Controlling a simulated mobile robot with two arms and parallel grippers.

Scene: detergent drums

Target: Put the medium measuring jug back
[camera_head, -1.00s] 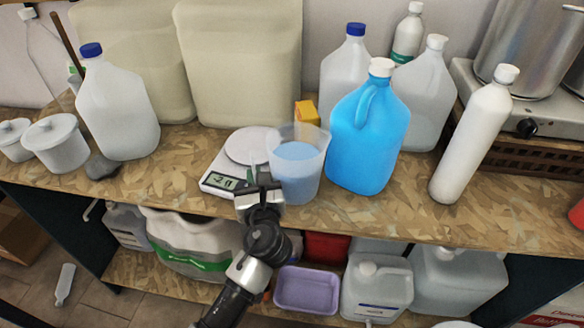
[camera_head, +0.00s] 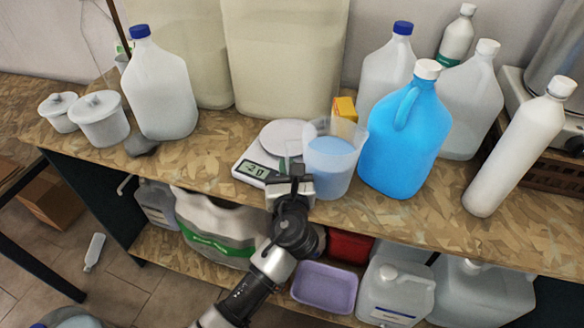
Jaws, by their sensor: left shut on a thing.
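The measuring jug (camera_head: 331,165) is a translucent beaker with blue liquid in it. It is upright at the front of the wooden worktop, between the scale and the blue bottle. My left gripper (camera_head: 293,180) reaches up from below and is shut on the jug's left side. The jug hides most of the fingertips. I cannot tell whether the jug's base touches the worktop. The white kitchen scale (camera_head: 257,168) is just left of the jug, with a round plate and a lit display. My right gripper is not in view.
The blue bottle (camera_head: 403,140) stands close to the jug's right. A yellow box (camera_head: 345,108) is behind it. A white bottle (camera_head: 519,147) stands further right. Large pale canisters (camera_head: 284,60) line the back. Worktop left of the scale (camera_head: 205,165) is clear. A purple tub (camera_head: 325,287) sits on the lower shelf.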

